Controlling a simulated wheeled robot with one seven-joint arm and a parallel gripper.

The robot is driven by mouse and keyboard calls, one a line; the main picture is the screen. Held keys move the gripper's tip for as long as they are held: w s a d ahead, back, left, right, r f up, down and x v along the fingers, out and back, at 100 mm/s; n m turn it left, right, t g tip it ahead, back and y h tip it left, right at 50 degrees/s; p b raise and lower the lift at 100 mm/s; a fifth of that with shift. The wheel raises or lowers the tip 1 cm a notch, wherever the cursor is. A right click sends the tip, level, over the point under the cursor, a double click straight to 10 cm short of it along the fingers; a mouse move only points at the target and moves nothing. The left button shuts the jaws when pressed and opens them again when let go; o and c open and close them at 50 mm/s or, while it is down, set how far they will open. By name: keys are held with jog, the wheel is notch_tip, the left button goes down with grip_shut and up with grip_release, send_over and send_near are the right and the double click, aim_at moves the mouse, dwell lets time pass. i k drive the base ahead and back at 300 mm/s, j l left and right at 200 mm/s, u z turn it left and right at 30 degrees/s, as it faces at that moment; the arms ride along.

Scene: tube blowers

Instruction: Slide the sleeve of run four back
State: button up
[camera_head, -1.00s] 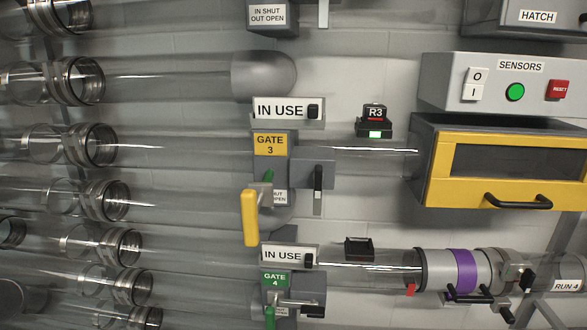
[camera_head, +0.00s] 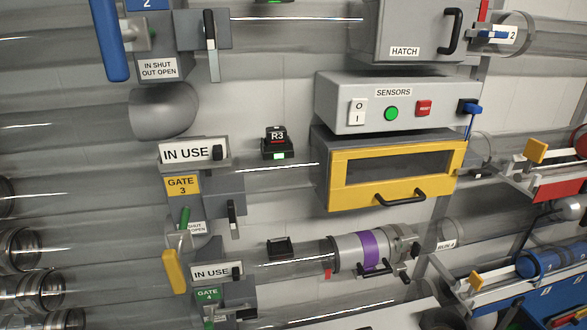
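The sleeve of run four (camera_head: 348,254) is a light grey cylinder with a purple band (camera_head: 371,250), around a clear horizontal tube at the lower middle. Black handles or levers (camera_head: 378,269) sit below it and at its right end. A small red tab (camera_head: 327,273) hangs at its left end. A label reading RUN 4 (camera_head: 446,245) is right of it. Left along the same line is gate 4 (camera_head: 208,295), a green plate with an IN USE sign (camera_head: 210,272) above. My gripper is not in view.
Above the sleeve is a yellow-fronted box (camera_head: 340,187) with a black handle, under the SENSORS panel (camera_head: 440,90). Gate 3 (camera_head: 182,185) with a yellow lever is to the left. A red tray (camera_head: 560,188) and a blue rack (camera_head: 490,300) stand at right.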

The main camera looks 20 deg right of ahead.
aim_at(401, 253)
jog(key=l+z, duration=0.1)
jog(key=z, duration=1.1)
jog(key=l+u, duration=0.1)
jog(key=u, duration=0.3)
jog(key=i+l+u, duration=0.1)
jog(key=u, duration=0.3)
jog(key=l+u, duration=0.2)
jog(key=u, duration=0.2)
jog(key=l+u, duration=0.2)
jog(key=u, duration=0.2)
